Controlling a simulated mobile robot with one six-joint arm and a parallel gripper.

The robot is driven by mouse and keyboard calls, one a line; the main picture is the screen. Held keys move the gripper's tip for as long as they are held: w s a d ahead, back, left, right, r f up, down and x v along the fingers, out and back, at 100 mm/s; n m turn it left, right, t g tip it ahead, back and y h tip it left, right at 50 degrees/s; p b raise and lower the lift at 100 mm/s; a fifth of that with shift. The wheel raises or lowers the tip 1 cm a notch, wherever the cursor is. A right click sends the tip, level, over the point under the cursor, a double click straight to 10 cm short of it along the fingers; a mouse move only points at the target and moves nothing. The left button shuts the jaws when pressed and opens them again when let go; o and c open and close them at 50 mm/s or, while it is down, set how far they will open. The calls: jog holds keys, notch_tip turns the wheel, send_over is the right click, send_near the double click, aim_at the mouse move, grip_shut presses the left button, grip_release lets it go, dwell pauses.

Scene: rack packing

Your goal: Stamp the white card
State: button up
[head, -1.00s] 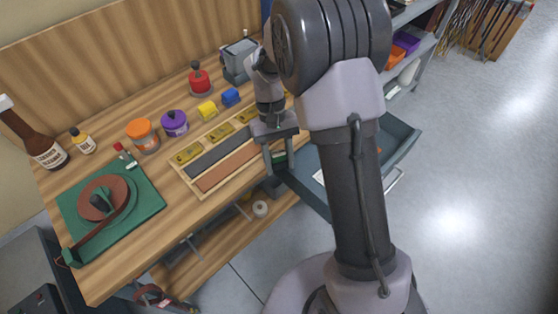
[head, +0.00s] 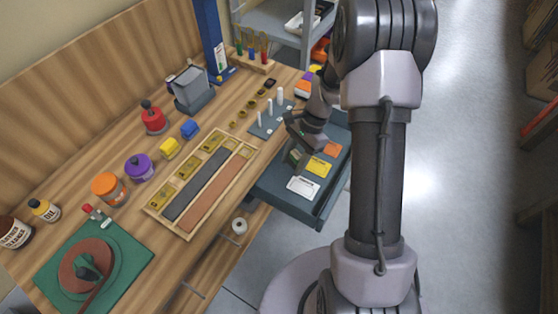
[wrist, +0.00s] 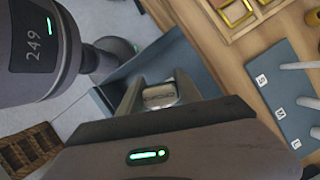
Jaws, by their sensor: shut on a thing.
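The white card (head: 303,187) lies flat near the front end of the open blue-grey tray (head: 278,192), beside the bench edge. A yellow card (head: 319,168) and an orange card (head: 332,149) lie further along the tray. My gripper (head: 294,158) points down above the tray, just behind the white card, apart from it. It is shut on a small block, apparently a stamp. In the wrist view this block (wrist: 160,93) shows a silvery face with raised marks between the fingers. Its underside is hidden.
A plate with upright pegs (head: 267,120) stands on the bench near my gripper. A wooden compartment tray (head: 152,209), coloured jars and a green mat (head: 130,274) occupy the bench to the left. Open floor lies right of my arm.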

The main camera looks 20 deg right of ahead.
jog(key=d+m+t+p, duration=0.1)
jog(key=d+m+t, duration=0.1)
jog(key=d+m, duration=0.25)
jog(key=b, duration=0.4)
send_over(297, 188)
jog(key=d, duration=0.1)
notch_tip(297, 188, down, 6)
jog(key=f, duration=0.1)
jog(key=shift+d+f+b, duration=0.15)
jog(key=shift+f+b, duration=2.4)
jog(key=shift+f, duration=0.45)
jog(key=shift+s+f+b, duration=0.1)
jog(key=shift+f+b, duration=0.35)
jog(key=shift+f, duration=0.1)
jog(key=shift+r, duration=0.1)
notch_tip(297, 188, up, 7)
jog(key=p, duration=0.5)
